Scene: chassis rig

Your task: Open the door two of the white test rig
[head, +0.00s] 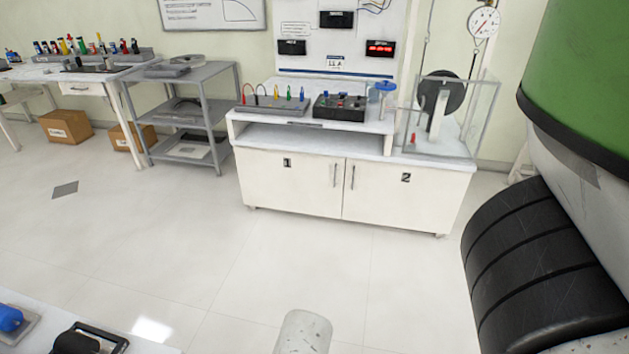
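The white test rig (250,140) stands against the back wall, right of centre in the head view. Its lower cabinet has two closed doors side by side. Door one (287,190) is on the left, marked 1. Door two (400,195) is on the right, marked 2. Door two's vertical metal handle (353,178) is near its left edge, beside door one's handle (334,175). A pale rounded piece at the bottom centre may be part of my arm. My gripper is not visible.
Open tiled floor (230,265) lies in front of the rig. A grey shelf trolley (205,107) stands left of it. A large green and black object (540,265) fills the right side. A white surface (50,335) with items is at the bottom left.

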